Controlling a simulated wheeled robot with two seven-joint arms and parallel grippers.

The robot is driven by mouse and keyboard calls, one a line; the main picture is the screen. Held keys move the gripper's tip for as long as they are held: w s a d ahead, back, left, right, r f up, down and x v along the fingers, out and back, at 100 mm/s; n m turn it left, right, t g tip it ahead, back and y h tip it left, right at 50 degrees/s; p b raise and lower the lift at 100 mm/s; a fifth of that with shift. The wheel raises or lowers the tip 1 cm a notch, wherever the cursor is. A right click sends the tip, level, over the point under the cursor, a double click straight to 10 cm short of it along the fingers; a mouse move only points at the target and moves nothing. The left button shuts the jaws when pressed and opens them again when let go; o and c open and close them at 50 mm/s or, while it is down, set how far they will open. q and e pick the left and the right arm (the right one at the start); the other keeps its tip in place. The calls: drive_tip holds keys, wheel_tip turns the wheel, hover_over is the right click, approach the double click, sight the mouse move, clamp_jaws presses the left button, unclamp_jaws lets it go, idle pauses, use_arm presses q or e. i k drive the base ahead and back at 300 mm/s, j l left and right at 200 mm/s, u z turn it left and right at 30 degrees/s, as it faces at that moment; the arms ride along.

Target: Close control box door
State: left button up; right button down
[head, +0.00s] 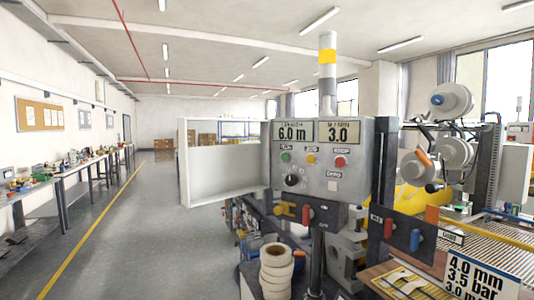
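The control box (312,187) is a grey box on a post in the middle of the head view. Its front carries two displays reading 6.0 m and 3.0, coloured buttons and a black knob. The control box door (222,168) is a pale panel that stands open, swung out to the left of the box. It meets the box at the box's left edge. Neither of my grippers is in view.
A stack of white rolls (276,272) stands below the box. The laminating machine (450,225), with rollers and levers, fills the right side. A long workbench (70,180) runs along the left wall. The floor (145,240) between bench and door is clear.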

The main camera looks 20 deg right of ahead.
sight(208, 175)
drive_tip(key=i+j+z, duration=0.1)
drive_tip(key=z, duration=0.35)
drive_tip(key=i+j+z, duration=0.2)
drive_tip(key=z, duration=0.25)
drive_tip(key=i+j+z, duration=0.1)
drive_tip(key=z, duration=0.35)
drive_tip(key=j+z, duration=0.4)
drive_tip(key=i+j+z, duration=0.1)
drive_tip(key=j+z, duration=0.15)
drive_tip(key=z, duration=0.2)
drive_tip(key=j+z, duration=0.1)
drive_tip(key=j, duration=0.45)
drive_tip(key=j+z, duration=0.1)
drive_tip(key=j, duration=0.45)
drive_tip(key=k+j+z, duration=0.1)
drive_tip(key=j, duration=0.45)
drive_tip(key=k+j+z, duration=0.1)
drive_tip(key=j, duration=0.5)
drive_tip(key=k+j+z, duration=0.1)
drive_tip(key=j, duration=0.45)
